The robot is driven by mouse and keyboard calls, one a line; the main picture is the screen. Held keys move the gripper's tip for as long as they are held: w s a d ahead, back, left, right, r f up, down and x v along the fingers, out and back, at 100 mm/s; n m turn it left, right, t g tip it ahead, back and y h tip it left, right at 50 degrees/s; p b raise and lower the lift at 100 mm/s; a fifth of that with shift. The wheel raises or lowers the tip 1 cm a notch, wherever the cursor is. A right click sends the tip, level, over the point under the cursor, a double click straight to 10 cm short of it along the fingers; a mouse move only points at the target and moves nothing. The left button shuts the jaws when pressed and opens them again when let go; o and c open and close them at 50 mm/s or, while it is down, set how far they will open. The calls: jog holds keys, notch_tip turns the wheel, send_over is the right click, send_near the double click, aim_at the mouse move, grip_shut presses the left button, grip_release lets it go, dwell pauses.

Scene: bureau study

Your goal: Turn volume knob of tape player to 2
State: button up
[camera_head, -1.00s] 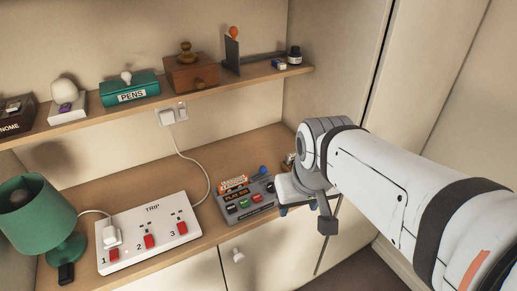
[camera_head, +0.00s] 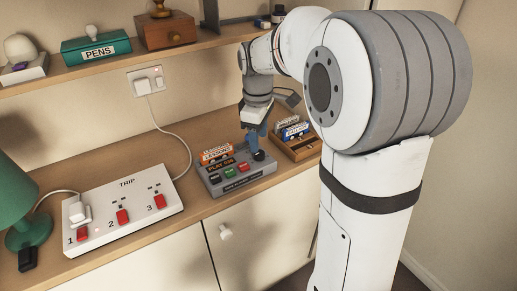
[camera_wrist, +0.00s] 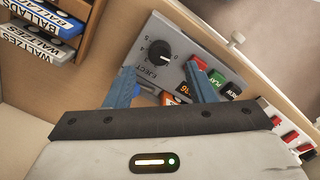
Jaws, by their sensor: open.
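The grey tape player (camera_head: 245,181) lies on the wooden desk, with coloured keys and an orange cassette (camera_head: 216,153) at its back left. Its volume knob is black and round and sits at the player's right end; it shows clearly in the wrist view (camera_wrist: 158,52). A white mark is on the knob, near its lower right side in that view, with numbers around it. My gripper (camera_wrist: 163,66) is open. Its blue fingers are on either side of the knob in the wrist view, seemingly not touching it. They point down over the knob in the head view.
A wooden rack (camera_head: 308,151) with cassettes stands right of the player, close to my gripper. A white power strip (camera_head: 130,211) and a green lamp (camera_head: 18,210) are to the left. A shelf (camera_head: 100,70) runs above the desk.

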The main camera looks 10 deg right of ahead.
aim_at(259, 153)
notch_tip(259, 153, down, 5)
jog(key=shift+r, duration=0.1)
dwell(0.3)
jog(key=c, duration=1)
